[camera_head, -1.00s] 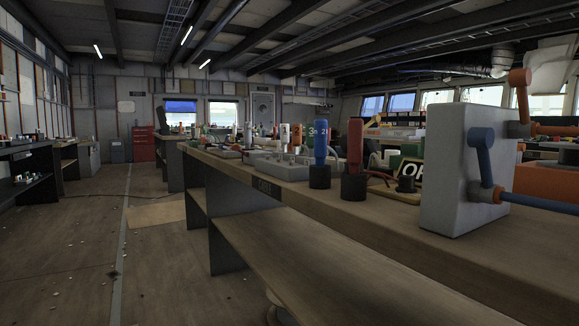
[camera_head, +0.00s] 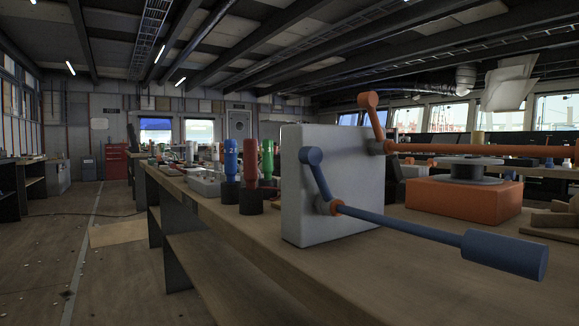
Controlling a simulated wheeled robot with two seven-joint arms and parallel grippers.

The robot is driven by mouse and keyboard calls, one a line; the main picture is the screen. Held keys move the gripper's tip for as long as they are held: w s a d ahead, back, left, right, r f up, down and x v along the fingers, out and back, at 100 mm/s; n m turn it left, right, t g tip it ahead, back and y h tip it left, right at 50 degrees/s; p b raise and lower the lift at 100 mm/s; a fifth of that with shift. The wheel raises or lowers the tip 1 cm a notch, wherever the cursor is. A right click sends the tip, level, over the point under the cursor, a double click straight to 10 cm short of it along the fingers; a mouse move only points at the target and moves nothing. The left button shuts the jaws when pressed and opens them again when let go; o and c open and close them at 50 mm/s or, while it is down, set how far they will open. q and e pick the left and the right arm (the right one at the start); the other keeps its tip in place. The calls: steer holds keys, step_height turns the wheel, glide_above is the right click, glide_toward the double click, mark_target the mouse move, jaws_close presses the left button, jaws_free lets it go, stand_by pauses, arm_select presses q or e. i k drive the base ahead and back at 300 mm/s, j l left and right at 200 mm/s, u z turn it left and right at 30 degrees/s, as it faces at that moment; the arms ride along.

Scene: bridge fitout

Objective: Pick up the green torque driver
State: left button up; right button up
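A green driver (camera_head: 267,158) stands upright in a dark round holder on the long workbench (camera_head: 300,270), left of a large grey block. A red driver (camera_head: 250,160) stands just left of it, and a blue driver (camera_head: 230,158) stands left of that, each in a dark base. The lower part of the green driver is partly covered by the red driver's side of the row. Neither of my grippers shows in the head view.
The grey block (camera_head: 333,215) carries a blue lever and an orange lever; the blue bar (camera_head: 400,228) reaches right over the bench. An orange box (camera_head: 463,200) stands right. A shelf lies under the bench; the floor (camera_head: 110,275) at left is open.

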mark_target(267, 144)
steer(key=i+j+z, duration=0.5)
steer(key=i+j, duration=0.15)
steer(key=i+j+z, duration=0.25)
steer(key=j, duration=0.3)
steer(key=i+j+z, duration=0.3)
steer(key=j, duration=0.2)
steer(key=i+j+z, duration=0.1)
steer(key=j+z, duration=0.15)
steer(key=j, duration=0.3)
steer(key=i+j+z, duration=0.25)
steer(key=j, duration=0.3)
steer(key=j+z, duration=0.25)
steer(key=j, duration=0.35)
steer(key=j+z, duration=0.25)
steer(key=j, duration=0.35)
